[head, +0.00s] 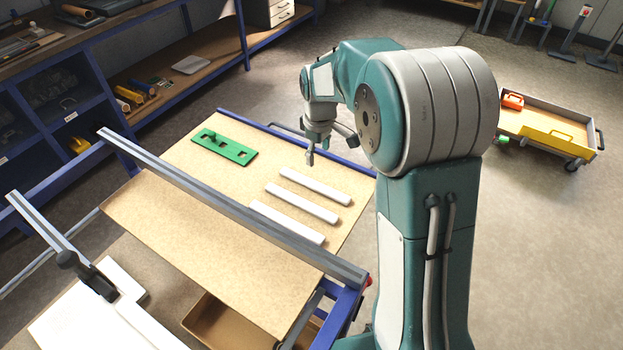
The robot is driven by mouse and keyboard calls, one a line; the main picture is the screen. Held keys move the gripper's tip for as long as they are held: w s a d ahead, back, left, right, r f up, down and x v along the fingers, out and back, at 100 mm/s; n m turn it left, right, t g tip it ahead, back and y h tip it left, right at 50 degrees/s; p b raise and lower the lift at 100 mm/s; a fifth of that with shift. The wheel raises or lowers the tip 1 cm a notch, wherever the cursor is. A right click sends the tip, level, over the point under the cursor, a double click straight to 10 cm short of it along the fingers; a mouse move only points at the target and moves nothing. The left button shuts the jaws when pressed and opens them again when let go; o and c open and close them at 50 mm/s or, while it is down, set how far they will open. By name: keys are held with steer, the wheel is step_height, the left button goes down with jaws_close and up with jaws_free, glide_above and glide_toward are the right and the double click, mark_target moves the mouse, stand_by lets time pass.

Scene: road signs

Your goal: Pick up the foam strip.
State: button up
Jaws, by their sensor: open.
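Three white strips lie roughly parallel on the tan tabletop: a far one (315,186), a middle one (302,203) and a near one (287,222). The picture does not show which of them is foam. My gripper (311,158) is above the far side of the table, beyond the far strip and apart from it. It is open and holds nothing that I can see. The fingers are small here and partly hidden by my arm.
A green plate with cut-outs (224,147) lies at the table's far left. A metal rail (225,205) crosses above the tan table (200,246) on the near side of the strips. A cart (548,128) stands at right. Shelves (60,90) line the left.

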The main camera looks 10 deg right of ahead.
step_height(320, 180, down, 3)
steer(key=w, duration=0.2)
glide_above(314, 184)
steer(key=shift+n, duration=0.3)
steer(key=f, duration=0.5)
steer(key=shift+d+f, duration=0.1)
steer(key=shift+d, duration=0.1)
steer(key=f, duration=0.5)
steer(key=shift+w+a+f, duration=0.1)
steer(key=shift+a, duration=0.1)
steer(key=shift+c, duration=0.3)
steer(key=c, duration=0.8)
